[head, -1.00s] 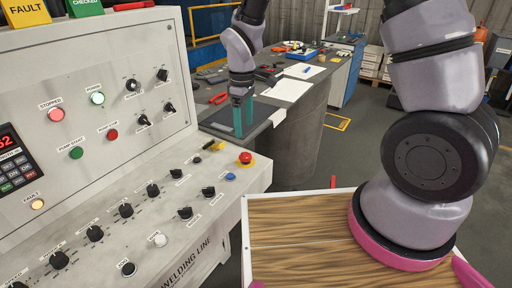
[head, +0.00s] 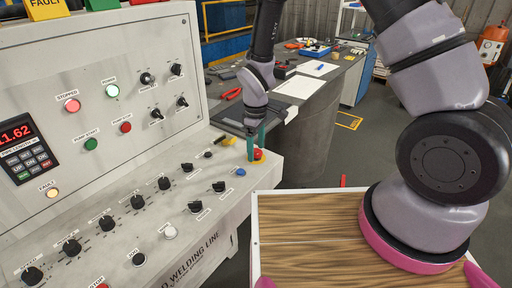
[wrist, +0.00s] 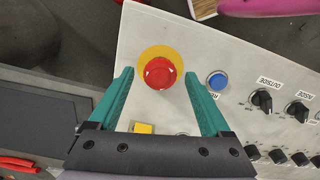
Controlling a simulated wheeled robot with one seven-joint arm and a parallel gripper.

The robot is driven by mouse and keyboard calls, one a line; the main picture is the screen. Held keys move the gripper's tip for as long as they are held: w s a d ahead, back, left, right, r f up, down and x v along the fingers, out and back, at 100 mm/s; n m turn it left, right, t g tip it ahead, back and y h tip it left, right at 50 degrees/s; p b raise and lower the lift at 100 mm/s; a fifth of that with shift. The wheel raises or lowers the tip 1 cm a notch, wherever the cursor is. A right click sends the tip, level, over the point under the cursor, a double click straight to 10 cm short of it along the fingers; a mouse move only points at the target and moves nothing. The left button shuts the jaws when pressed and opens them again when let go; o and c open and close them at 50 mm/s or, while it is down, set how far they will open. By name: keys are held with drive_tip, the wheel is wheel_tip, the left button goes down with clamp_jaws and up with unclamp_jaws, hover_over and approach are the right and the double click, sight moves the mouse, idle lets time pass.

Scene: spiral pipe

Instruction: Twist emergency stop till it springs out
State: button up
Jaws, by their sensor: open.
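The emergency stop is a red mushroom button (wrist: 160,73) on a yellow disc (wrist: 151,55), at the far right end of the sloped control panel. In the head view the red button (head: 258,155) is partly hidden by my gripper (head: 256,150). My gripper's green fingers also show in the wrist view (wrist: 158,88), wide apart with one on each side of the button. Neither finger visibly touches it. How high the fingertips stand above the panel is hard to tell.
A blue button (wrist: 218,81) sits close to the right finger in the wrist view. Black knobs (head: 219,187) line the panel (head: 110,255). A grey workbench (head: 310,120) with red pliers and papers stands behind the panel.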

clamp_jaws()
drive_tip(key=m, duration=0.3)
drive_tip(key=shift+m, duration=2.3)
